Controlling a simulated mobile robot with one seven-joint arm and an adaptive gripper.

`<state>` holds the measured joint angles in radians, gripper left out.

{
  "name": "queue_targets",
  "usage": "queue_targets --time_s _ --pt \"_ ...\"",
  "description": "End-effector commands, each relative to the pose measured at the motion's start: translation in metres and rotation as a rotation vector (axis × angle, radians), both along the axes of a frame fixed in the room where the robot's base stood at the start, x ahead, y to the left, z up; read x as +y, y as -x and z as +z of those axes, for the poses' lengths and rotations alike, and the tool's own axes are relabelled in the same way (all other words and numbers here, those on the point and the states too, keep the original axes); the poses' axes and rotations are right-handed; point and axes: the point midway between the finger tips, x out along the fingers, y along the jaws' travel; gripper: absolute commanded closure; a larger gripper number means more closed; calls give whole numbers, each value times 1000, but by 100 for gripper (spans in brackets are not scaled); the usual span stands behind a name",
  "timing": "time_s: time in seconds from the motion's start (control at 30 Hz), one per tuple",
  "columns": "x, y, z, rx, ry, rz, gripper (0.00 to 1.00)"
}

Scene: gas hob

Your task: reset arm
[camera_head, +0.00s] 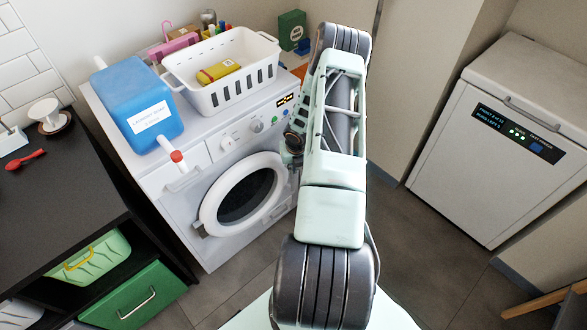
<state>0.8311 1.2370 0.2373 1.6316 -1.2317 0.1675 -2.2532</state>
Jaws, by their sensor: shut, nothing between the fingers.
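My arm rises from the bottom middle of the head view, in front of the washing machine (165,195). It bends at the top near the wall. My gripper (293,145) shows only in part, as a dark shape beside the arm's left edge, at the right side of the washing machine's front. It is shut and empty. The arm hides some of it, and I cannot tell whether it touches the machine.
A blue soap container (138,98) and a white basket (222,88) holding a yellow item stand on the washing machine. A white appliance (500,140) stands at right. Floor (430,240) shows between.

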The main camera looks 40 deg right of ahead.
Motion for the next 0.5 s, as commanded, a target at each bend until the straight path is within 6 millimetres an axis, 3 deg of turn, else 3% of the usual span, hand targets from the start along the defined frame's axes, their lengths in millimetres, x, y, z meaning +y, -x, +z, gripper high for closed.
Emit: queue_targets --time_s 0.03,0.2,0.5 --pt "-2 1 16 -4 3 0 100" --pt "-2 11 50 -3 2 -1 100" --pt "-2 20 81 -1 1 -1 100"
